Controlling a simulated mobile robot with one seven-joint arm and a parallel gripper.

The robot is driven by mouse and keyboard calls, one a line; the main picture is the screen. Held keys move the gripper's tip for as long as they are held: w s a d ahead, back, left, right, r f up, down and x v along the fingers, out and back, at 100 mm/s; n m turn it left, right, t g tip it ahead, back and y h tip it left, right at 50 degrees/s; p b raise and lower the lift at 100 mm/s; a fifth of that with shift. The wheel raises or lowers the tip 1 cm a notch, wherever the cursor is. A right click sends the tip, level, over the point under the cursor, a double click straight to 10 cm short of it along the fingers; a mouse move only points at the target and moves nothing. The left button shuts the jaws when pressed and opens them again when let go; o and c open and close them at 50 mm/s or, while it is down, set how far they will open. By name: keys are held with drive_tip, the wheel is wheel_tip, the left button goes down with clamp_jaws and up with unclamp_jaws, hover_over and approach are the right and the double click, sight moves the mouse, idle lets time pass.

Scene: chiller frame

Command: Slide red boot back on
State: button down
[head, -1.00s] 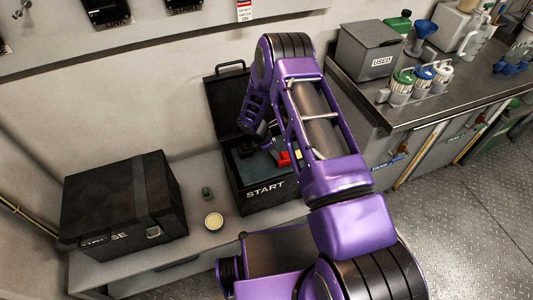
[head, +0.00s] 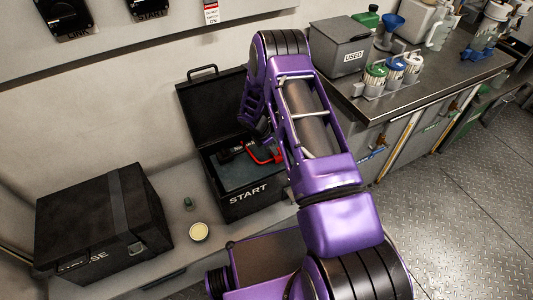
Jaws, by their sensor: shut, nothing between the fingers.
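A black box labelled START (head: 248,192) stands open on the grey bench, its lid raised against the wall. Inside it, a red curved piece (head: 262,157) shows beside a small black part (head: 229,155). The red piece may be the boot with a lead; it is too small to tell, and my arm covers its right end. My gripper (head: 262,132) is above the back right of the box's inside, just above the red piece. It is shut and empty; its fingertips are mostly hidden by my purple arm. I cannot tell whether it touches anything.
A closed black case (head: 95,225) stands at left on the bench. A small green item (head: 188,203) and a round pale-topped tin (head: 199,232) stand between case and box. At right, a counter holds a grey USED bin (head: 338,47) and several capped jars (head: 390,72).

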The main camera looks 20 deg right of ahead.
drive_tip(key=shift+a, duration=0.45)
drive_tip(key=a, duration=0.1)
drive_tip(key=a+b, duration=0.1)
drive_tip(key=a, duration=0.1)
drive_tip(key=shift+s+a+f, duration=0.1)
drive_tip(key=shift+s+a, duration=0.05)
drive_tip(key=shift+s, duration=0.25)
drive_tip(key=p+v, duration=0.1)
drive_tip(key=v, duration=0.9)
